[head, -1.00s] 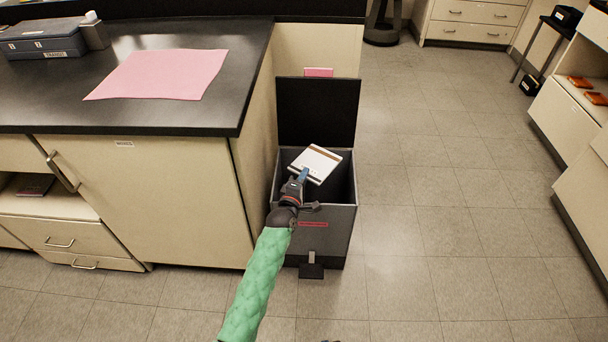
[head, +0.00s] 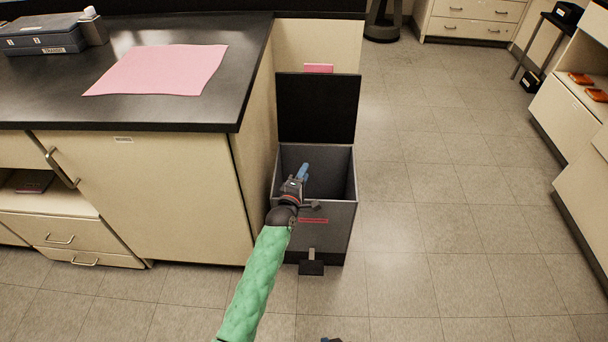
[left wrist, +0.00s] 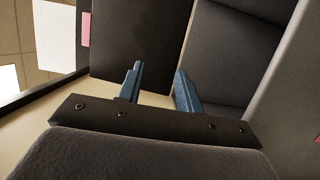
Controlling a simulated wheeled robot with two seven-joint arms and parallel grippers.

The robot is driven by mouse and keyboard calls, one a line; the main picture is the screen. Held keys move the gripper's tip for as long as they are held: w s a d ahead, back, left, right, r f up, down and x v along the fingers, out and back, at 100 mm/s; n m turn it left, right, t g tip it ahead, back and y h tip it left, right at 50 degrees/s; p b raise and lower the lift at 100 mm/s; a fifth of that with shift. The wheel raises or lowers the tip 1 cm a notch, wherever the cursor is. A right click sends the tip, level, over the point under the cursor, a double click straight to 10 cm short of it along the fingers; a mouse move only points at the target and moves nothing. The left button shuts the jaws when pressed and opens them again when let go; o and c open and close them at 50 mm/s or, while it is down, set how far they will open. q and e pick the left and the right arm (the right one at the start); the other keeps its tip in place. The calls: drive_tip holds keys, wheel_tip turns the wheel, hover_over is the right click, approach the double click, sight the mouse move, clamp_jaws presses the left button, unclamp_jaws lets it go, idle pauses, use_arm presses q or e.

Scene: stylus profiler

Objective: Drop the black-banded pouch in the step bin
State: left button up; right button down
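The dark grey step bin (head: 335,235) stands beside the bench with its lid (head: 317,108) raised against the back. My left gripper (head: 303,170) is over the bin's open mouth. In the left wrist view the two blue fingers (left wrist: 158,88) are apart with nothing between them. The black-banded pouch is not visible in either current view; the part of the bin's inside that shows is dark and partly hidden by my gripper. Only a small tip of my right gripper (head: 331,340) shows at the bottom edge of the head view.
The black-topped bench (head: 180,118) with cream cabinets is left of the bin. A pink sheet (head: 160,70) and a blue-grey case (head: 42,38) lie on it. The bin's pedal (head: 312,267) sticks out at the front. The tiled floor to the right is clear.

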use_arm(q)
drive_tip(key=v, duration=0.7)
drive_tip(key=shift+s, duration=0.2)
drive_tip(key=shift+a, duration=0.1)
idle(0.6)
